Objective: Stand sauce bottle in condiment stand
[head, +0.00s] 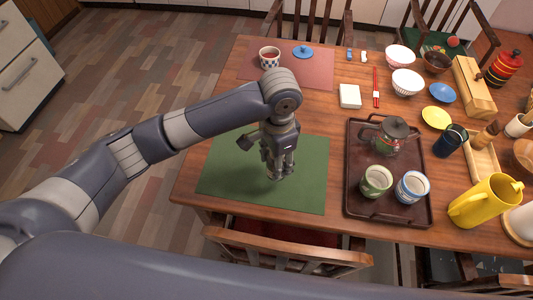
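My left gripper (278,176) points down over the green placemat (225,175) at the near left of the table. Its fingers look close together, but the view from above does not show whether they are shut or hold anything. I cannot make out a clear sauce bottle; one may be hidden by the gripper. A pale wooden tray (483,166) at the right, with a brown wooden mill (487,136) at its far end, may be the condiment stand, but I cannot tell for sure. My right gripper is out of view.
A dark tray (358,207) right of the placemat holds a glass teapot (390,137) and two cups. A wooden box (473,88) and bowls are behind. A chair back (285,252) is in front.

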